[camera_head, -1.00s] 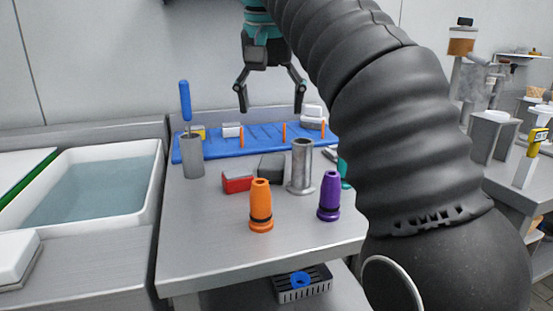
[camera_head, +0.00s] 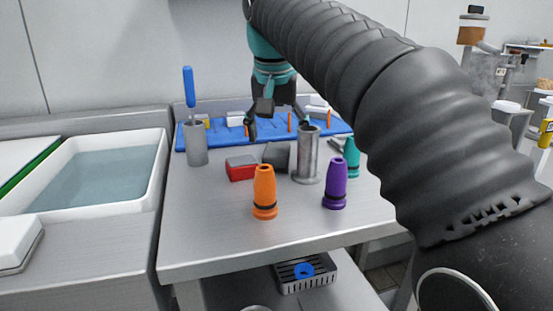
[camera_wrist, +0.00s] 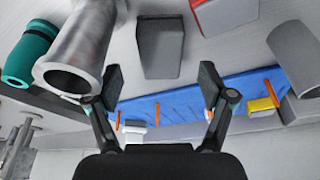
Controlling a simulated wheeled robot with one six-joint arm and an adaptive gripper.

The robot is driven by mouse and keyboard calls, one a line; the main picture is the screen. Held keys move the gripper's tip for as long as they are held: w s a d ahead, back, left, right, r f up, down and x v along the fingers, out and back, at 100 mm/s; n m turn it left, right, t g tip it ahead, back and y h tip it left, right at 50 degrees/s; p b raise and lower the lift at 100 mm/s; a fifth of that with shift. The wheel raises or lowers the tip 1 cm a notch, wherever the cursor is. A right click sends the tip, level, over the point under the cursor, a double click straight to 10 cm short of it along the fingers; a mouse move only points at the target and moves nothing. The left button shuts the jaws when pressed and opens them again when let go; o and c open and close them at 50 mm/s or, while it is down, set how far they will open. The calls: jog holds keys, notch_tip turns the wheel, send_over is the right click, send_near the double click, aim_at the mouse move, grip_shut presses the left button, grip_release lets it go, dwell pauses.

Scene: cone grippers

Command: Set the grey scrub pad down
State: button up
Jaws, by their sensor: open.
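The grey scrub pad (camera_head: 276,156) is a dark grey block on the steel table, just behind and right of a red and grey block (camera_head: 241,168). In the wrist view the pad (camera_wrist: 160,46) lies ahead of the fingertips, in line with the gap between them. My gripper (camera_head: 277,124) is open with nothing between its fingers, above and behind the pad in the head view. Its two spread fingers also show in the wrist view (camera_wrist: 161,85). I cannot tell its exact height above the pad.
A metal cylinder (camera_head: 307,158) stands close right of the pad. Orange (camera_head: 264,190), purple (camera_head: 336,184) and teal (camera_head: 352,160) cones stand around. A blue pegged mat (camera_head: 222,140) lies behind. A grey holder with a blue-handled tool (camera_head: 196,145) is left. The front left tabletop is clear.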

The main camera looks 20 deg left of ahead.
aim_at(277, 149)
jog(key=b+x, duration=0.1)
jog(key=x, duration=0.3)
jog(key=shift+f, duration=0.2)
jog(key=c, duration=1)
jog(key=shift+r, duration=0.1)
